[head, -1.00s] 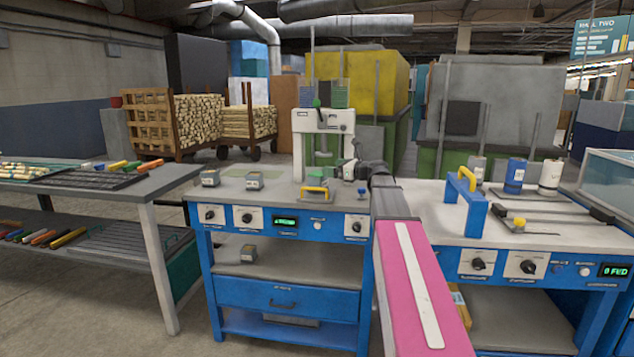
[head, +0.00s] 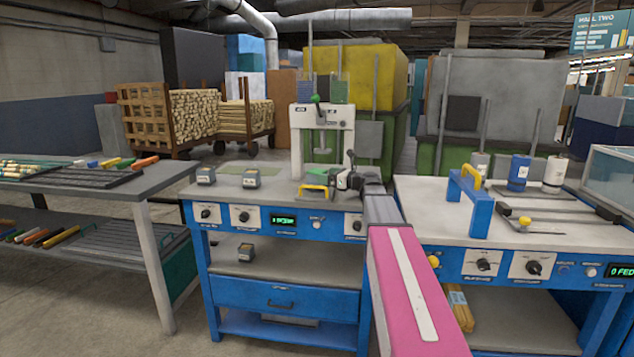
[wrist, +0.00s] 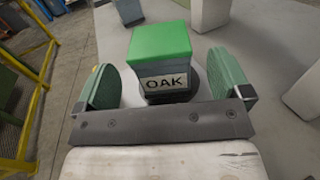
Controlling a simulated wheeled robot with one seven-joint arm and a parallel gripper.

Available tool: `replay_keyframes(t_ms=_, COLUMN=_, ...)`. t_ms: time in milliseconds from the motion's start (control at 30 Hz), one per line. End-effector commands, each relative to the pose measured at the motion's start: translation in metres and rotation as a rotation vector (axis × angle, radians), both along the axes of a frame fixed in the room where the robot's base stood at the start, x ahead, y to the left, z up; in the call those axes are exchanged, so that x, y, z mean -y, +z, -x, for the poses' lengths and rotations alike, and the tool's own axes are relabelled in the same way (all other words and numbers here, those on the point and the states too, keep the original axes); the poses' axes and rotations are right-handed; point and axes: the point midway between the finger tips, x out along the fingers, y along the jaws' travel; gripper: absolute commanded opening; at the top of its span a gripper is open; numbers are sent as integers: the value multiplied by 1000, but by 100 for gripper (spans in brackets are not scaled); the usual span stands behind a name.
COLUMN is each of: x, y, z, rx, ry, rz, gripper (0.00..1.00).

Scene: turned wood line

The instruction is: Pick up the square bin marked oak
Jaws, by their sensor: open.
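The square bin marked OAK (wrist: 164,72) has a green top and a dark grey-blue body with a pale label facing me in the wrist view. It stands upright between the two green finger pads of my gripper (wrist: 166,82), with a visible gap on each side. In the head view its green top (head: 322,174) shows on the middle bench by the press. My gripper (head: 345,181) is open there, just right of the bin, and partly hidden by my own arm.
The press (head: 322,130) stands at the back of the middle bench (head: 225,190). A yellow handle (head: 314,190) is at the front. The right bench holds a blue stand (head: 470,200).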

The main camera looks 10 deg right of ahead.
Motion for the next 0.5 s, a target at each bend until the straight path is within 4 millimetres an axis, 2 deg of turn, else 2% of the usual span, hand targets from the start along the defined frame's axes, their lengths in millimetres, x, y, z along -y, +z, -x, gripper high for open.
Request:
replay_keyframes(t_ms=267, x=-12, y=0, z=-12, rx=-1, ry=0, rz=1, gripper=96)
replay_keyframes(t_ms=500, x=-37, y=0, z=-33, rx=-1, ry=0, rz=1, gripper=96)
